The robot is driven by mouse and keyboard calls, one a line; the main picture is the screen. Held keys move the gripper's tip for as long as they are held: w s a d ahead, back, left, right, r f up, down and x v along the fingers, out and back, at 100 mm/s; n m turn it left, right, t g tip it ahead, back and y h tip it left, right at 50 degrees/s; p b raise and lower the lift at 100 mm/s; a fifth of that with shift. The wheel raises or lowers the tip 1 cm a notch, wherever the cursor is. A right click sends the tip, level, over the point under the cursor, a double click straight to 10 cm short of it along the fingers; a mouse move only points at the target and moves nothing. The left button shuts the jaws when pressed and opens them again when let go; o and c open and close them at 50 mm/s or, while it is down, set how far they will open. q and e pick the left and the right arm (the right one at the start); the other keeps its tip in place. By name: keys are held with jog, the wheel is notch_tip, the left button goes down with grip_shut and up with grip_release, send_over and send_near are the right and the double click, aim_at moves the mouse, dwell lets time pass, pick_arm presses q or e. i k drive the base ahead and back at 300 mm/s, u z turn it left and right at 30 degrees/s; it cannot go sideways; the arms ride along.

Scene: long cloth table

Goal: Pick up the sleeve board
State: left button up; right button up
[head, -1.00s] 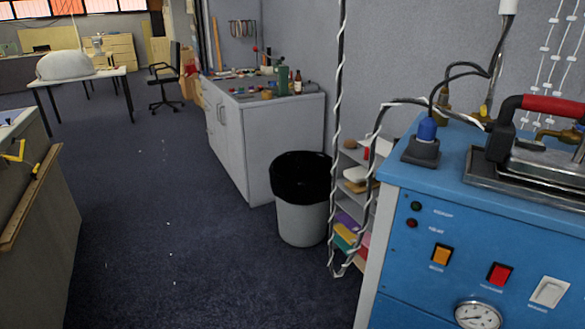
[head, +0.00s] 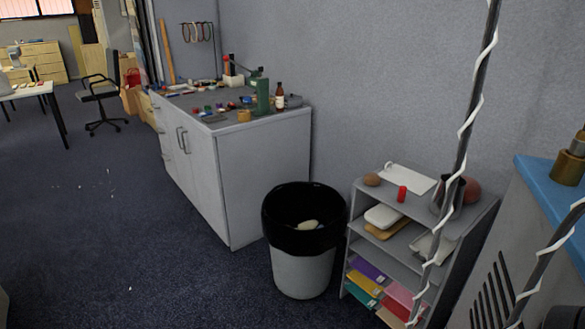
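A small grey shelf unit (head: 478,222) stands at the right. On one of its upper shelves lies a white padded piece (head: 383,216) with a tan wooden board (head: 387,230) beside it. Another pale flat piece (head: 432,246) lies to the right, partly behind a cord-wrapped pole. I cannot tell for sure which of these is the sleeve board. Neither of my grippers is in view.
A bin (head: 303,271) with a black liner stands left of the shelf. A grey cabinet (head: 240,170) with tools and bottles is behind it. A blue-topped machine (head: 545,180) is at the right edge.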

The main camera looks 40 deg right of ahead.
aim_at(385, 221)
jog(key=z, duration=0.25)
jog(key=i, duration=2.3)
jog(key=z, duration=1.6)
jog(key=i, duration=1.1)
jog(key=z, duration=0.65)
